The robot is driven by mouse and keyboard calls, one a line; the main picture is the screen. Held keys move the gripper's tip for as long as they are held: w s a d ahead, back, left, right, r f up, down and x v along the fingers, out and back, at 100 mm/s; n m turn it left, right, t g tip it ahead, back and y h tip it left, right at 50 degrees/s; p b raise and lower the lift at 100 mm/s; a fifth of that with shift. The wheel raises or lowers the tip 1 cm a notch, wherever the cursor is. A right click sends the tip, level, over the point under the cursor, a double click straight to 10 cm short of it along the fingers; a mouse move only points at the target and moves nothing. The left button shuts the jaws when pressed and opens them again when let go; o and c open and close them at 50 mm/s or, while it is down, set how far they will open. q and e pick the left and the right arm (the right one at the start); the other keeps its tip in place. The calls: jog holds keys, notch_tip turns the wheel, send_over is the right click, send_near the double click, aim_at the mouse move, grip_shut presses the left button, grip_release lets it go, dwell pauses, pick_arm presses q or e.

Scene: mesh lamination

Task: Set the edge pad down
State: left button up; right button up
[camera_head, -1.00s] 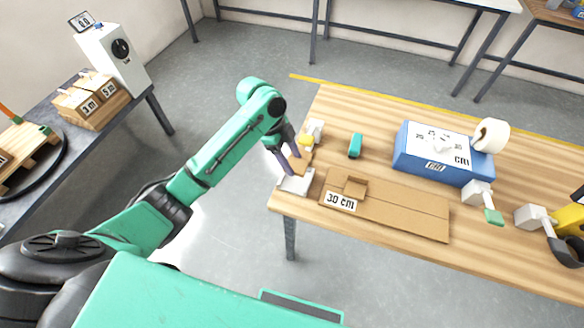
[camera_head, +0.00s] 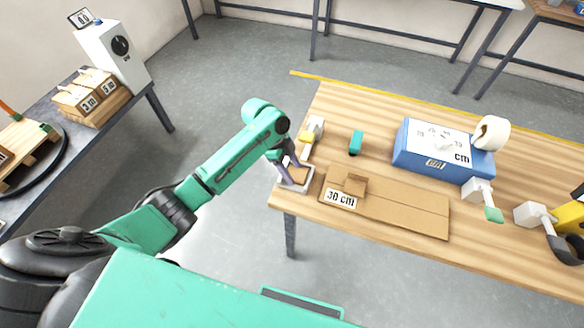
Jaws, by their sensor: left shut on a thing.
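My left gripper (camera_head: 294,174) points down at the near left corner of the wooden table. It is shut on a small brown edge pad (camera_head: 297,177), partly hidden by the fingers. The pad is at a white tray-like holder (camera_head: 302,187) on that corner. I cannot tell whether the pad touches the holder's floor. My right gripper is not in view.
A flat cardboard sheet (camera_head: 400,211) labelled 30 cm lies right of the holder, with a small brown block (camera_head: 355,184) on it.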

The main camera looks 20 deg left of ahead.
pick_arm(q)
jog(key=o, duration=1.3)
jog(key=shift+o, duration=0.2)
jog(key=shift+r, duration=0.1)
jog(key=shift+r, duration=0.1)
jog(key=b+v, duration=0.1)
jog(key=v, duration=1.1)
jog(key=shift+r, duration=0.45)
jog(key=shift+s, duration=0.1)
